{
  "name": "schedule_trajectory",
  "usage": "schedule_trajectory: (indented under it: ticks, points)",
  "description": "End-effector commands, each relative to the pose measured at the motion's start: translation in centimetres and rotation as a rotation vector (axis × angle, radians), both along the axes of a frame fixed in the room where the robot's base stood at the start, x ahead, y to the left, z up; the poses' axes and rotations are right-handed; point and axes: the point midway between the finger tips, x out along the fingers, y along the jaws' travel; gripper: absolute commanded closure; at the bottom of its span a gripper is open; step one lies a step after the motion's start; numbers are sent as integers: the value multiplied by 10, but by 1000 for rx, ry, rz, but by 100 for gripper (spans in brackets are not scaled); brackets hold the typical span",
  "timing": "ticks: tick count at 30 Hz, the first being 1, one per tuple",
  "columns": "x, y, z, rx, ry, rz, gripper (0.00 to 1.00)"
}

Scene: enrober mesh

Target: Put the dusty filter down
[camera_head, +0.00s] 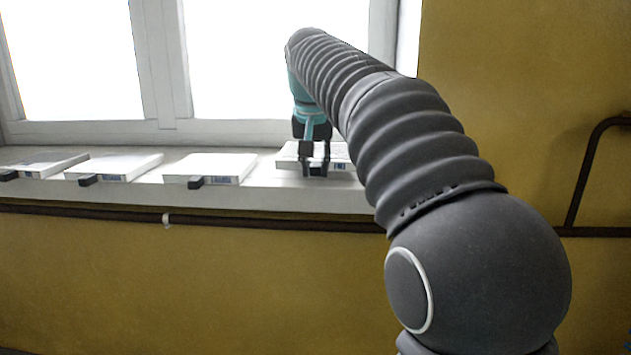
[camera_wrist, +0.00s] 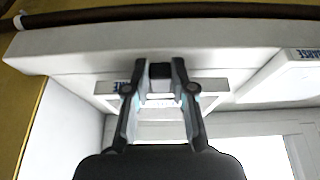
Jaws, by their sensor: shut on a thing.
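A flat white filter (camera_head: 287,158) with a printed label is at the right end of the window sill in the head view. My gripper (camera_head: 316,170) is shut on the black tab at its front edge. In the wrist view, the fingertips (camera_wrist: 160,70) close on the dark tab (camera_wrist: 160,71), with the filter (camera_wrist: 108,87) behind them. The filter lies about flat, over or on the sill; I cannot tell whether it touches. The fingers hide part of its front. No dust can be made out.
Several similar white filters with black tabs lie in a row to the left; the nearest (camera_head: 208,167) is a short gap away. The sill (camera_head: 270,195) has a front edge with a dark pipe (camera_head: 270,222) below. A window (camera_head: 245,60) stands behind.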

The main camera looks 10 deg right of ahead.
Motion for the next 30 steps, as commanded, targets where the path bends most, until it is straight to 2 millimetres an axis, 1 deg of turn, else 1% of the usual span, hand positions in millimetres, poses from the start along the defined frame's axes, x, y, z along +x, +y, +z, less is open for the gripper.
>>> schedule_trajectory:
  ticks: [1, 3, 6, 17, 18, 20, 21, 30]
  points:
    - [0, -1, -11, -1, 1, 0, 100]
    - [0, -1, -20, 0, 1, -1, 100]
    - [0, -2, -27, 0, 1, -2, 100]
    - [0, -1, -29, 0, 0, -2, 100]
    - [0, -1, -29, 0, 0, -2, 68]
    - [0, -1, -29, 0, 0, -2, 53]
    - [0, -1, -29, 0, 0, -2, 51]
    - [0, -1, -27, 0, 0, -2, 51]
